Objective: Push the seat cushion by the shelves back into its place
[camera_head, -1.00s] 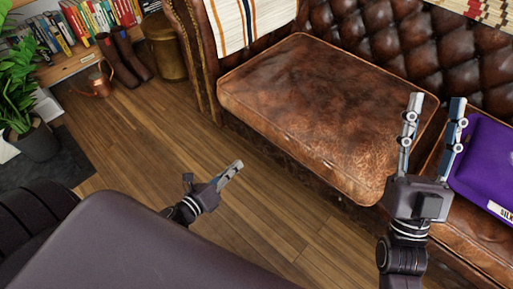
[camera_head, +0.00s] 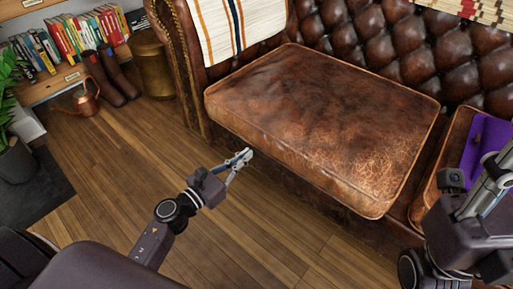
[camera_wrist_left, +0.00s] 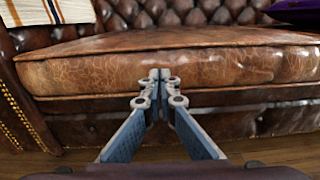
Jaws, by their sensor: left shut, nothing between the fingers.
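The brown leather seat cushion (camera_head: 325,120) lies on the sofa seat at the shelf side. Its front edge sticks out over the sofa's front, and it sits slightly askew. My left gripper (camera_head: 246,155) is shut and empty, just in front of the cushion's front face. In the left wrist view the closed fingertips (camera_wrist_left: 160,76) overlap the front face of the cushion (camera_wrist_left: 90,72); I cannot tell whether they touch it. My right gripper (camera_head: 490,185) is at the right edge, over the purple item, and its fingertips are partly cut off.
Shelves with books (camera_head: 80,38) stand at the upper left, with boots (camera_head: 112,78), a copper watering can (camera_head: 86,100) and a brass bin (camera_head: 152,62). A purple item (camera_head: 480,145) lies on the neighbouring seat. The wooden floor before the sofa is clear.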

